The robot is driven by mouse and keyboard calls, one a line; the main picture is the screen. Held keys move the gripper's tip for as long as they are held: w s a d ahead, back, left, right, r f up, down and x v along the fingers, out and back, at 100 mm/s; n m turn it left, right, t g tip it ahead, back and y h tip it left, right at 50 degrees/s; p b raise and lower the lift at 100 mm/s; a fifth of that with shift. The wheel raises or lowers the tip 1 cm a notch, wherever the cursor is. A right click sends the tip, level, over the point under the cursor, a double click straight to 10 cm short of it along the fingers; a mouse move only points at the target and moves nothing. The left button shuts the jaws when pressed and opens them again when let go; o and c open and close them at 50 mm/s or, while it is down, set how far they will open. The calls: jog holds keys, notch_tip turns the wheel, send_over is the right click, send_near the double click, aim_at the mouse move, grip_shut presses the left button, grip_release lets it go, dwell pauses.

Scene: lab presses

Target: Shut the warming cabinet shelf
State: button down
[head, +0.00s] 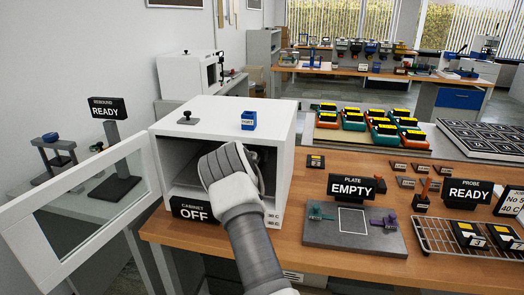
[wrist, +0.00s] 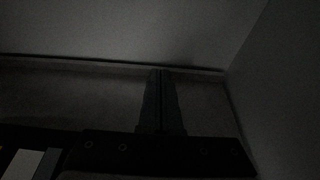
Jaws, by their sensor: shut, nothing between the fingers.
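The white warming cabinet (head: 222,112) stands on the left end of the wooden bench. Its glass door (head: 90,192) is swung wide open to the left. My arm reaches in through the front opening, and my gripper's fingers are hidden inside in the head view. In the dark wrist view my gripper (wrist: 160,73) is shut and empty, its fingers pointing at a pale horizontal edge. A flat dark surface, possibly the shelf (wrist: 70,95), lies below that edge. I cannot tell whether the fingertips touch it. In the head view my arm covers much of the interior.
A blue block (head: 248,121) and a small dark-knobbed item (head: 187,117) sit on the cabinet top. A black OFF sign (head: 194,210) stands at its front. To the right are a grey plate (head: 355,233) and a wire rack (head: 440,236). Inside, a wall (wrist: 285,80) is close on the right.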

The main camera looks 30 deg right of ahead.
jog(key=shift+s+r, duration=0.1)
jog(key=shift+r, duration=0.25)
jog(key=shift+f+b+v, duration=0.15)
jog(key=shift+b+v, duration=0.1)
jog(key=shift+v, duration=1.55)
jog(key=shift+f+b+v, duration=0.15)
jog(key=shift+b+v, duration=0.05)
jog(key=shift+v, duration=1.6)
jog(key=shift+s+a, duration=0.1)
jog(key=shift+a, duration=0.1)
